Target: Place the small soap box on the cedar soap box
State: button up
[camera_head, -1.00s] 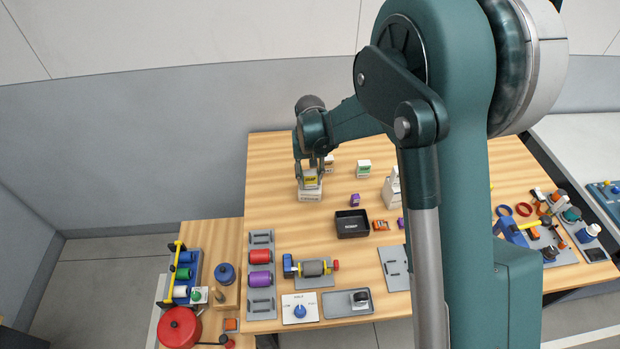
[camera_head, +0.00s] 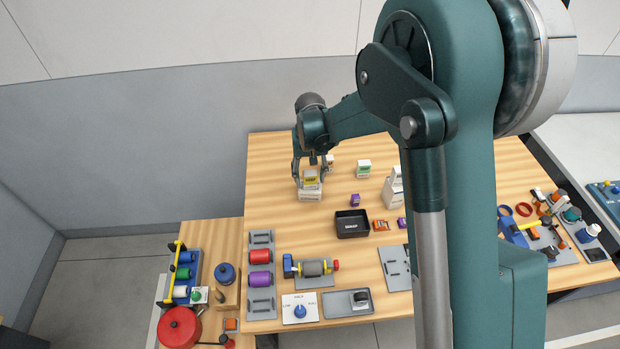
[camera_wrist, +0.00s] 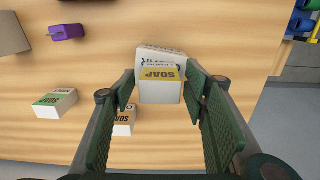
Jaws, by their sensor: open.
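The small soap box (camera_head: 311,181), with a yellow label reading SOAP, rests on a larger white box (camera_head: 310,195) near the table's back left. The wrist view shows the small soap box (camera_wrist: 161,88) overlapping the larger box (camera_wrist: 160,61), whose print is upside down and hard to read; I take it for the cedar soap box. My gripper (camera_head: 310,179) is open around the small box. In the wrist view my gripper (camera_wrist: 161,84) has a finger on each side of the small box, with a gap visible at the right.
A green-labelled soap box (camera_head: 363,169) and an orange-labelled box (camera_head: 329,161) stand close by at the right. A purple item (camera_head: 355,200) and a black tray (camera_head: 352,231) are nearer the front. White boxes (camera_head: 392,192) stand further right. Table left of the stack is clear.

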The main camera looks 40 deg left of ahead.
aim_at(312, 173)
notch_tip(312, 173, up, 11)
jog(key=shift+r, duration=0.1)
dwell(0.5)
dwell(0.5)
dwell(0.3)
jog(key=shift+w+d+r, duration=0.2)
jog(key=shift+d+r, duration=0.05)
jog(key=shift+d, duration=0.1)
jog(key=w+d+r+m+t+y, duration=0.15)
jog(key=d+r, duration=0.45)
jog(key=d, duration=0.7)
jog(key=w+d+r+m+t, duration=0.15)
jog(key=d+r, duration=0.45)
jog(key=d, duration=0.7)
jog(key=w+d+r+m, duration=0.15)
jog(key=d+r, duration=0.45)
jog(key=d, duration=0.7)
jog(key=s+d+m+t, duration=0.1)
jog(key=s+d, duration=0.4)
jog(key=d, duration=0.5)
jog(key=s+d+m+t+h, duration=0.1)
jog(key=s+d+m, duration=0.1)
jog(key=s+d, duration=0.4)
jog(key=s+d+f+m+t, duration=0.1)
jog(key=s+d, duration=0.5)
jog(key=d, duration=0.8)
jog(key=shift+d+t, duration=0.15)
jog(key=shift+t, duration=0.45)
